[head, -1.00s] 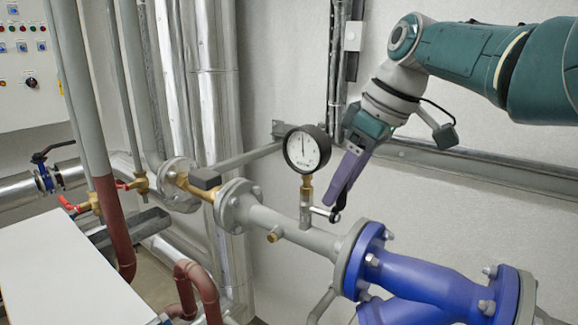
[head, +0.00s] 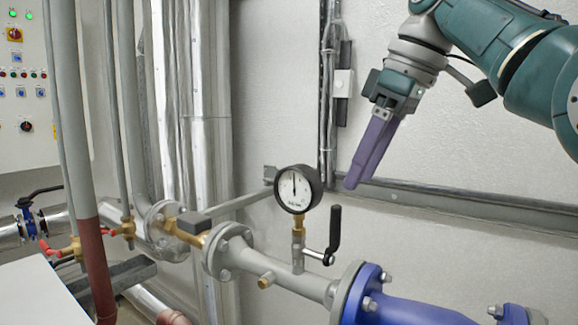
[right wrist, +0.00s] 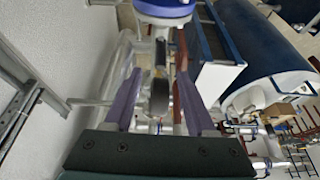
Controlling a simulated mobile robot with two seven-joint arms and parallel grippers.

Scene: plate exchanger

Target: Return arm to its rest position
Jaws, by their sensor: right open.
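My right gripper (head: 352,184) is in the head view, up and to the right of the pressure gauge (head: 298,189). Its purple fingers point down and to the left. It is open and holds nothing; in the right wrist view the two fingers (right wrist: 158,75) stand apart. The small valve under the gauge has a black handle (head: 335,229), which stands upright. The fingertips are clear of this handle and above it. The arm is bent and comes in from the upper right. My left gripper is not in view.
A grey pipe (head: 295,282) with a blue flanged fitting (head: 400,312) runs below the gauge. A wall rail (head: 450,205) lies behind the gripper. Vertical pipes and a control panel (head: 35,110) stand at the left.

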